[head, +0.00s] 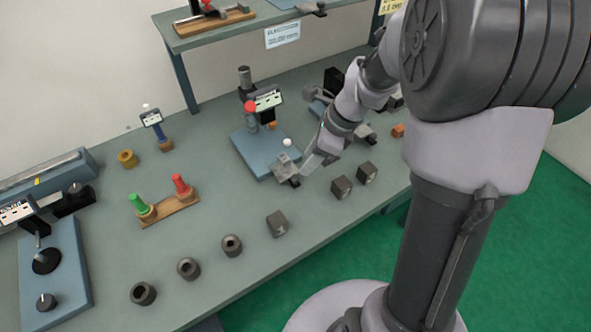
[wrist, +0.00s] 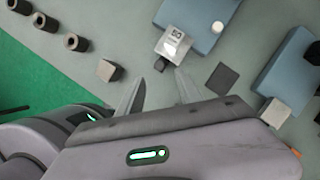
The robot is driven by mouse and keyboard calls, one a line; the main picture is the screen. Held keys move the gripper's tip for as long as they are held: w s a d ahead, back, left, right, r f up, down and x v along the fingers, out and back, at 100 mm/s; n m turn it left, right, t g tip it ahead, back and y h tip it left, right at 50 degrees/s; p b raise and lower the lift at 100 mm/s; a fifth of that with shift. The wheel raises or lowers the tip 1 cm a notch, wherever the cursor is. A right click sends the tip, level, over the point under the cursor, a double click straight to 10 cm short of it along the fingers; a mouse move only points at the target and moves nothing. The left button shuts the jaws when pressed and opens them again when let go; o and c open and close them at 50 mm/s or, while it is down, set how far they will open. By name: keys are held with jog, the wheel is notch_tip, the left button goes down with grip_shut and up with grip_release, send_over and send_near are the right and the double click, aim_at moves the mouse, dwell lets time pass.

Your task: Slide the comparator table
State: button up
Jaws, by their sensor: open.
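The block also shows in the wrist view with a marked top (wrist: 172,43), beside a white round knob (wrist: 217,27). My gripper (head: 308,168) is close to the right of the block in the head view. In the wrist view its fingers (wrist: 158,76) are apart with nothing between them, below the block.
Dark blocks (head: 341,187) stand right of my gripper, another (head: 277,223) in front. Several dark bored cylinders (head: 188,268) line the front. A wooden stand (head: 168,207) holds green and red plugs. Another blue-based instrument (head: 60,275) is at left; a raised shelf (head: 230,28) is behind.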

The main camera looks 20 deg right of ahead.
aim_at(295, 177)
jog(key=b+x, duration=0.2)
jog(key=x, duration=0.5)
jog(key=shift+a+f, duration=0.15)
jog(key=shift+f, duration=0.1)
jog(key=shift+c, duration=0.2)
grip_shut()
